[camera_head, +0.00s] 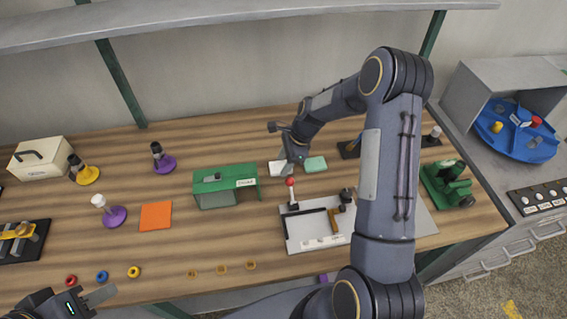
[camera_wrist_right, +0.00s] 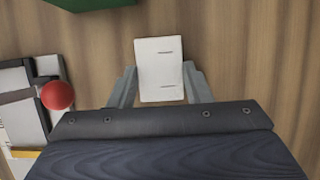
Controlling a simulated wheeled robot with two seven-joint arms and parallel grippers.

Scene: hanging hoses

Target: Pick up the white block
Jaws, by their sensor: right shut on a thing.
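The white block (camera_wrist_right: 159,68) is pale and rectangular, with two thin dark marks on its face. In the right wrist view it sits between the two fingers of my right gripper (camera_wrist_right: 160,88), which is shut on it. In the head view the white block (camera_head: 277,168) shows only in part beside my right gripper (camera_head: 291,154), just left of a green block (camera_head: 315,164). I cannot tell whether it touches the wooden table.
A green box-like stand (camera_head: 224,186) is left of my right gripper. A white board (camera_head: 318,232) with a red-knobbed lever (camera_head: 290,182) lies in front. A shelf (camera_head: 250,18) spans the back above. An orange square (camera_head: 156,215) lies to the left.

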